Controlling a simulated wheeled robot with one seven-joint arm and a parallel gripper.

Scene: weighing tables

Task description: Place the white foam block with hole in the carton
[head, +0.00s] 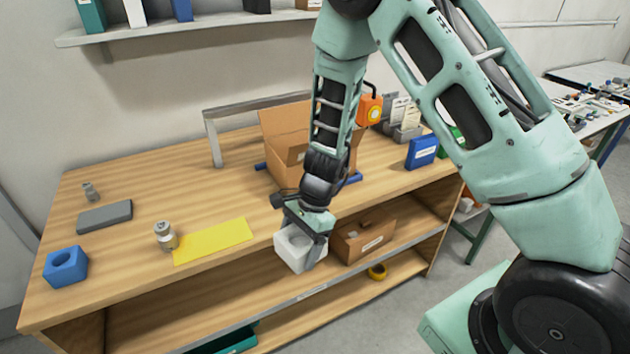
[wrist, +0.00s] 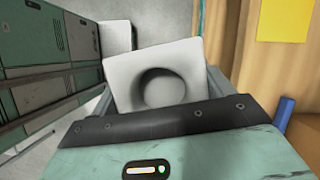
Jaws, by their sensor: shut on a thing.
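The white foam block (head: 292,251) with a round hole is held in my gripper (head: 305,240), near the front edge of the table. In the wrist view the foam block (wrist: 155,75) sits tilted between the fingers, its hole facing the camera. My gripper is shut on it. The open brown carton (head: 285,150) stands on the table behind my arm, its flaps up.
A yellow sheet (head: 213,241), a metal weight (head: 165,236), a blue block with a hole (head: 66,266) and a grey slab (head: 105,217) lie on the left. A blue box (head: 422,152) stands at the right. A brown box (head: 364,235) sits on the shelf below.

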